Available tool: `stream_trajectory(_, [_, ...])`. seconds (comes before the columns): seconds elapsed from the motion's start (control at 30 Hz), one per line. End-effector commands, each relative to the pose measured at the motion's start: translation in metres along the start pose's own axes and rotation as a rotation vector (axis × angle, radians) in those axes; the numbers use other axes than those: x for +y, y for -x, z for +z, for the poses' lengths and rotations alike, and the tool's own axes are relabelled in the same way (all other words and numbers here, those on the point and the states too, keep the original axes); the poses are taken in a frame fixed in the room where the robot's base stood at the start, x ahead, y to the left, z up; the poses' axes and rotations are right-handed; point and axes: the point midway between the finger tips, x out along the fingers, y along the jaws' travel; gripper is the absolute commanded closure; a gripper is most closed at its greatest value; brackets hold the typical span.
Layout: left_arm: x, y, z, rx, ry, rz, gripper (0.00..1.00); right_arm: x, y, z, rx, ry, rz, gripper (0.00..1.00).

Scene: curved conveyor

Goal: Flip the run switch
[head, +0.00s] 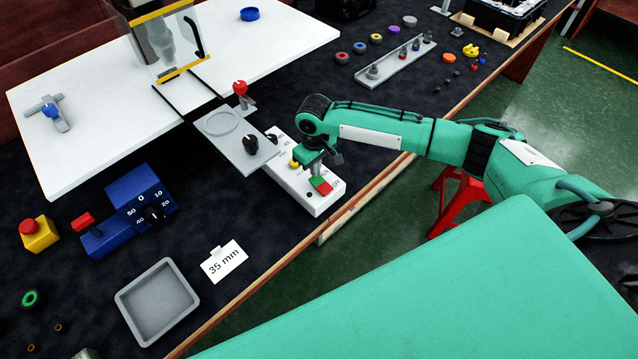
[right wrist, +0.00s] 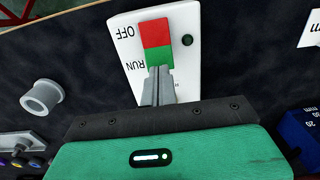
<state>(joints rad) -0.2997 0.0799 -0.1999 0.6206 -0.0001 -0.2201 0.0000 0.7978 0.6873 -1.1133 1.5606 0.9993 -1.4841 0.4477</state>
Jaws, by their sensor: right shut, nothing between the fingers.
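The run switch is a red and green rocker (right wrist: 156,43) on a white panel, with OFF printed beside the red half and RUN beside the green half. In the head view the rocker (head: 320,186) sits near the front end of the white control box (head: 318,203). My right gripper (right wrist: 160,72) is shut and empty, with its fingertips at the green half in the right wrist view; I cannot tell whether they touch it. In the head view the right gripper (head: 315,170) is just above the rocker, partly hiding the box. My left gripper is not in view.
A red-knobbed lever (head: 240,89) rises behind. A grey tray (head: 157,301) and a 35 mm card (head: 224,261) lie at the front left.

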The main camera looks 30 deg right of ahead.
Motion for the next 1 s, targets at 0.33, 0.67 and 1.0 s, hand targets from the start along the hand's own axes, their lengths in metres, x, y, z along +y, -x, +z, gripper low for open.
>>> stream_trajectory(0.33, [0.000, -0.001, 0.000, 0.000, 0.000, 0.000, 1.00, 0.000, -0.006, 0.000, 0.000, 0.000, -0.001, 1.00])
stream_trajectory(0.67, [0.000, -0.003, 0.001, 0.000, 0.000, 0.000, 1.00, 0.000, -0.011, 0.000, 0.000, 0.000, -0.001, 1.00])
stream_trajectory(1.0, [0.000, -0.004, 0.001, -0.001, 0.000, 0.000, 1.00, 0.000, -0.016, 0.000, 0.000, 0.000, 0.000, 1.00])
